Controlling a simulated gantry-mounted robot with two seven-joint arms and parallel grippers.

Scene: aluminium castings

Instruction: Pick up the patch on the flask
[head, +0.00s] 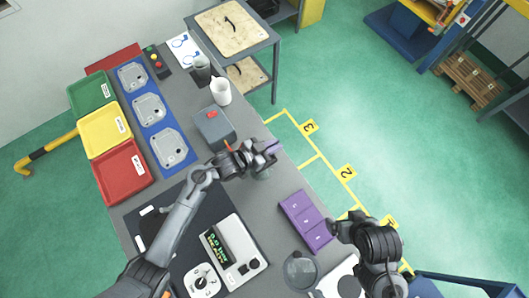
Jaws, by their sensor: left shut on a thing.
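My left gripper (269,149) is over the right edge of the grey workbench, to the right of the grey box. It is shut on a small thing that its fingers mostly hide. A small grey rounded shape (262,173) shows just below the gripper; I cannot tell whether it is the flask. I cannot make out the patch for certain. My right gripper (335,228) is at the lower right, near the purple case; its fingers are too small and dark to read.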

